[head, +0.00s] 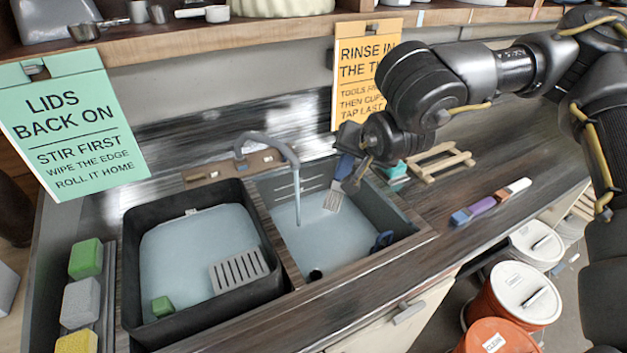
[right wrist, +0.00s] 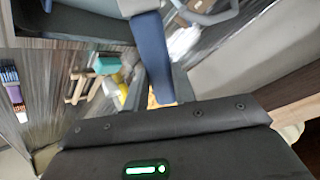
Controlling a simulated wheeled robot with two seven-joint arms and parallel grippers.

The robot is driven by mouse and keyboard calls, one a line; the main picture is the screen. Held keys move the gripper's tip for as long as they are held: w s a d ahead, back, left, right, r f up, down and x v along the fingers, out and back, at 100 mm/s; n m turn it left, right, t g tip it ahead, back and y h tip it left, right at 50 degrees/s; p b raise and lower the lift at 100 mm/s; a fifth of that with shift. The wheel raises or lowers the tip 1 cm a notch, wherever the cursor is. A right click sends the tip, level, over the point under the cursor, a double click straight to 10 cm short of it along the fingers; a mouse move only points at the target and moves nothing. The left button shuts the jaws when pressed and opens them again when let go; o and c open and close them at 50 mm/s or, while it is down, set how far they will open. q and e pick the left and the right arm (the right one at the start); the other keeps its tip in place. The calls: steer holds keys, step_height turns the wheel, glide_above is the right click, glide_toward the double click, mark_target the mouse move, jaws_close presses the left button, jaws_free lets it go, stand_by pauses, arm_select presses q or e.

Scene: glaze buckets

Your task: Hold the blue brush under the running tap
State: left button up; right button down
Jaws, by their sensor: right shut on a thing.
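The blue brush (head: 334,198) hangs bristles down over the right sink basin (head: 415,228). My right gripper (head: 354,166) is shut on its blue handle; in the right wrist view the handle (right wrist: 150,50) runs up from the jaw. The tap (head: 272,145) arches over the basin, and a pale stream of water (head: 297,198) falls from it. The brush bristles are to the right of the stream, apart from it in the head view. The fingertips are partly hidden by the wrist. My left gripper is in neither view.
A teal block (head: 393,170) and wooden rack (head: 440,161) lie behind the basin's right. Signs hang behind.

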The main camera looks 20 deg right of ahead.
stand_by(0.3)
arm_select(q)
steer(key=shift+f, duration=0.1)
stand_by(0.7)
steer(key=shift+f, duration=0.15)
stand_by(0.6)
steer(key=shift+b, duration=0.3)
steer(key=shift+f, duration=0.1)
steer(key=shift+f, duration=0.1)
stand_by(0.6)
